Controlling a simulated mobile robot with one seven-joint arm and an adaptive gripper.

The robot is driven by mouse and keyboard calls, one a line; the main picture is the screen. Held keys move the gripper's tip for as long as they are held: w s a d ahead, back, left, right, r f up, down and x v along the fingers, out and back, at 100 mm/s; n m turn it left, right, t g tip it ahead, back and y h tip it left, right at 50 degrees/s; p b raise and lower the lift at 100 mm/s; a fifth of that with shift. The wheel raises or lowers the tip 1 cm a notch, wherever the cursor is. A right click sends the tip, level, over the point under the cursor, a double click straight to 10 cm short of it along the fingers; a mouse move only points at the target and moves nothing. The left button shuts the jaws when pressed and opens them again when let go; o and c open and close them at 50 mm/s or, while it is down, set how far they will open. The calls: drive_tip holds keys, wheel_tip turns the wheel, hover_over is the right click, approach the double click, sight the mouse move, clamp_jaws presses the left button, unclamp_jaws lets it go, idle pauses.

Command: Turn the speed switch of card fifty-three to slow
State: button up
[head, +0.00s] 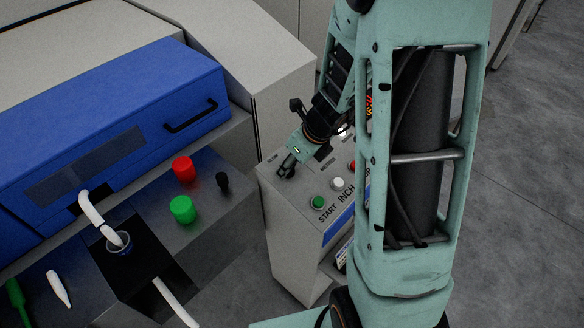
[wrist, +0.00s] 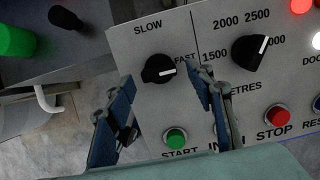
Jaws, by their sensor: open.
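The speed switch (wrist: 158,69) is a round black knob with a white pointer mark, on the grey control panel (head: 277,215). Its mark points right, toward the word FAST; SLOW is printed above it and to the left. My gripper (wrist: 160,76) is open and empty, its blue-padded fingers on either side of the switch in the wrist picture. I cannot tell how far the fingertips are from the panel. In the head view my gripper (head: 288,168) is at the panel's upper left corner and hides the switch. No card number is readable.
A second black knob (wrist: 250,53), for metres, sits right of the switch. Below are a green START button (wrist: 176,139) and a red STOP button (wrist: 278,116). Left of the panel is a machine with a blue cover (head: 110,120), red and green knobs, and a white sliver.

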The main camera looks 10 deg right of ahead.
drive_tip(key=shift+w+a+f, duration=0.1)
drive_tip(key=shift+f, duration=0.15)
drive_tip(key=c, duration=1.2)
drive_tip(key=shift+o, duration=0.2)
